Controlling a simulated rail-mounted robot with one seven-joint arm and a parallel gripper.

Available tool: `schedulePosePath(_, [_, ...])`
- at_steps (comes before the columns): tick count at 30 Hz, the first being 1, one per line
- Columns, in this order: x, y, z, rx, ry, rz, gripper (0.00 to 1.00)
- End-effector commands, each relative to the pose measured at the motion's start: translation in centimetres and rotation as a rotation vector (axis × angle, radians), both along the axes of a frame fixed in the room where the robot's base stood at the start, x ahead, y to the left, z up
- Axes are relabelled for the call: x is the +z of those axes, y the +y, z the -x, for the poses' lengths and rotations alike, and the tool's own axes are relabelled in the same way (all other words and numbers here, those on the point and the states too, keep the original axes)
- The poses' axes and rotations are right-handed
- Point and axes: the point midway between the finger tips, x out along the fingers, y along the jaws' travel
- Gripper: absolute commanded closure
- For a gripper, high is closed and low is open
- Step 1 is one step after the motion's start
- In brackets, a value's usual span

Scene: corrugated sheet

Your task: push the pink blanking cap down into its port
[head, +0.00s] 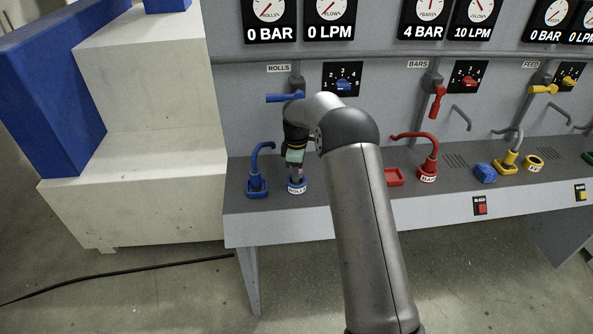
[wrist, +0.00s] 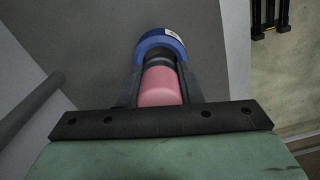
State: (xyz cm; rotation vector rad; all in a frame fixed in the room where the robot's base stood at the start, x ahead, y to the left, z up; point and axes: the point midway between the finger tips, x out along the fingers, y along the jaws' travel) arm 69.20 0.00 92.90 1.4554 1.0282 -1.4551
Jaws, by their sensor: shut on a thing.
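The pink blanking cap (wrist: 160,86) is between the two fingers of my gripper (wrist: 160,75) in the wrist view. My gripper is shut on it. A dark section shows at the cap's far end, against the blue ring of the port (wrist: 150,41). How deep the cap sits in the port is hidden. In the head view my gripper (head: 296,175) points down directly over the blue port (head: 297,187) with the ROLLS label on the bench. The cap cannot be made out there.
A blue hooked hose fitting (head: 257,183) stands just left of the port. A blue lever (head: 285,97) is on the panel behind my wrist. A red hose fitting (head: 428,168), a red square piece (head: 394,177) and a blue piece (head: 485,173) are to the right.

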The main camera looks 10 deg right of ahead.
Motion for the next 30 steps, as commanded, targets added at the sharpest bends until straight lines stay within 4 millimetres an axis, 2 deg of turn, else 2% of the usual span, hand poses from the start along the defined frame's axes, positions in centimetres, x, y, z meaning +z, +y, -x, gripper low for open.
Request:
schedulePosePath(18, [0.0, 0.0, 0.0, 0.000, -0.001, 0.000, 0.95])
schedulePosePath(30, [-1.0, 0.0, 0.0, 0.000, 0.000, 0.000, 0.95])
